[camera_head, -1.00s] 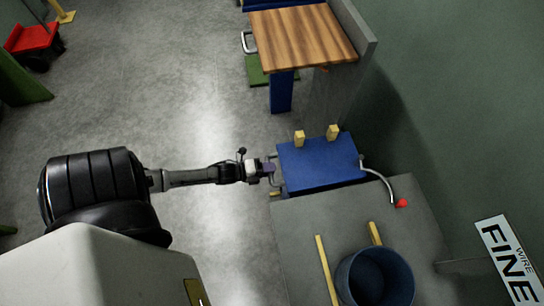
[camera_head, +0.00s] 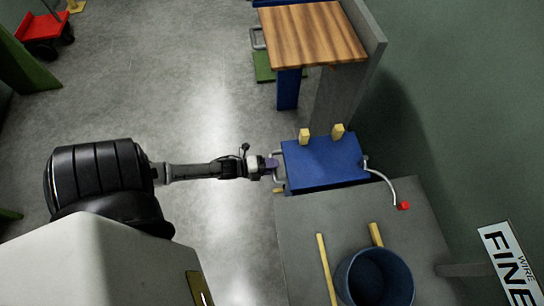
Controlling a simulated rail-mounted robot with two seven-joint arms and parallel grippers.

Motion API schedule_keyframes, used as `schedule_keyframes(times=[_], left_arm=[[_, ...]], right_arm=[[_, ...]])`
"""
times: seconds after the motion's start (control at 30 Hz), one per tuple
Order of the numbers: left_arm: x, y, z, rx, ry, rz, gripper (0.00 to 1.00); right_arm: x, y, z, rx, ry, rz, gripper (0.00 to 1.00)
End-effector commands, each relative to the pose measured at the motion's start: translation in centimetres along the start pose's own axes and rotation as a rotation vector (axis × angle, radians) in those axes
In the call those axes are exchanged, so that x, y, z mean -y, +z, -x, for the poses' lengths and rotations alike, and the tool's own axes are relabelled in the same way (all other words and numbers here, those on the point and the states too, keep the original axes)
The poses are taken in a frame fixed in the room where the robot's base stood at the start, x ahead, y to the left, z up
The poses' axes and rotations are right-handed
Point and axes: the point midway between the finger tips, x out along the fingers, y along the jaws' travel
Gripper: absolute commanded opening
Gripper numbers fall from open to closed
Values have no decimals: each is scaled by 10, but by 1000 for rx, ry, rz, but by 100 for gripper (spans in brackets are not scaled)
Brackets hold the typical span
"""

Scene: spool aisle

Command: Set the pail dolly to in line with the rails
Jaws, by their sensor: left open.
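A blue flat-topped unit (camera_head: 325,162), probably the pail dolly, stands at the far end of a grey bench top. It has two yellow blocks at its far edge and a light handle (camera_head: 279,167) on its left side. Two yellow rails (camera_head: 327,270) lie on the bench, and a dark blue pail (camera_head: 376,277) stands by them, covering part of the right one. My left gripper (camera_head: 272,167) is open at the handle; I cannot tell whether its fingers surround or touch it. My right gripper is not in view.
A curved pale lever with a red knob (camera_head: 404,206) reaches out on the unit's right. A wood-topped table (camera_head: 312,35) stands beyond, by a grey panel. A red cart (camera_head: 42,27) is at the upper left. Grey floor (camera_head: 180,90) is clear to the left.

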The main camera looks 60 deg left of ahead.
Motion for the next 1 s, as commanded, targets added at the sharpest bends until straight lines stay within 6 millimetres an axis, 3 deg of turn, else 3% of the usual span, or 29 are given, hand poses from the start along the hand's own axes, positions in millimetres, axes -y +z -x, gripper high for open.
schedule_keyframes(times=[0.6,0.8,1.0], left_arm=[[2,-1,107,1,3,2,43],[1,-1,127,0,1,2,43],[0,0,134,0,0,1,43]], right_arm=[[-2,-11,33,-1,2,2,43],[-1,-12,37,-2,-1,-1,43],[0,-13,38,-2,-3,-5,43]])
